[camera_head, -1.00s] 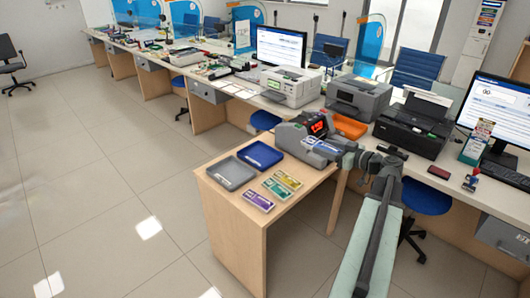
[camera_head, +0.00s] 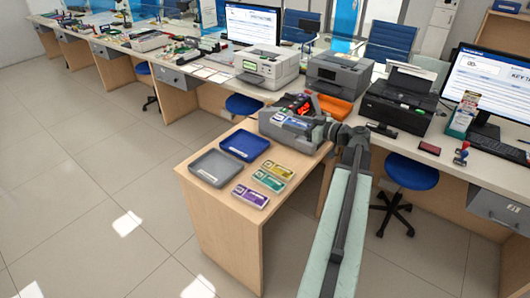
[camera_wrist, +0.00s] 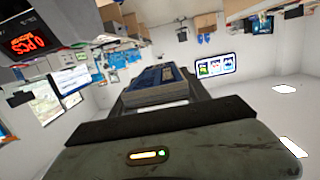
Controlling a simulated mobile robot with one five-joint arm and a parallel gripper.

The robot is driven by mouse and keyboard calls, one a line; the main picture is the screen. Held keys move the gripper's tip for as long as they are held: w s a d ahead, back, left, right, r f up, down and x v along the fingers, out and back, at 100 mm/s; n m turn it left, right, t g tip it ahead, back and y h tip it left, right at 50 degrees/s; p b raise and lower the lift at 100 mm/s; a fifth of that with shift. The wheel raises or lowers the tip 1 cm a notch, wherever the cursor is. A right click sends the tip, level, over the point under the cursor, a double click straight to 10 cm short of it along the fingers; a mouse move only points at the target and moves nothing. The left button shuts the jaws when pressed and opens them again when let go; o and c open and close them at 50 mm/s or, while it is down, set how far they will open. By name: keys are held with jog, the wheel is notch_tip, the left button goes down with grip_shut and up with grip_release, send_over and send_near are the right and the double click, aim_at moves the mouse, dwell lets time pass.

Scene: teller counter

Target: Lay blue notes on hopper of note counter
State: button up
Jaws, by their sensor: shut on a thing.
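My gripper (camera_head: 312,124) is shut on the blue notes (camera_wrist: 156,82), a banded blue bundle between the two fingers in the wrist view. In the head view the blue notes (camera_head: 298,122) show small at the gripper's tip, in front of the note counter. The grey note counter (camera_head: 272,124) stands at the back of the wooden side table, its red display lit. Its display also shows at the upper left of the wrist view (camera_wrist: 27,42). My gripper and the notes hide part of the counter. I cannot tell whether the notes touch the hopper.
A blue tray (camera_head: 245,145) and a grey tray (camera_head: 210,180) lie left of the counter. Yellow (camera_head: 278,170), green (camera_head: 268,180) and purple (camera_head: 250,196) notes lie in front. An orange tray (camera_head: 336,110) and printers stand behind on the long counter.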

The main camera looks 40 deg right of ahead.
jog(key=s+f+b, duration=0.3)
jog(key=f+b, duration=0.7)
jog(key=f, duration=0.1)
jog(key=s+f+b, duration=0.2)
jog(key=f+b, duration=0.9)
jog(key=f, duration=0.1)
send_over(294, 162)
jog(key=shift+w+d+f+b, duration=0.1)
jog(key=shift+f+b, duration=0.25)
notch_tip(294, 162, down, 4)
jog(key=b, duration=0.4)
jog(key=shift+r, duration=0.25)
jog(key=shift+f, duration=0.15)
jog(key=o, duration=1.5)
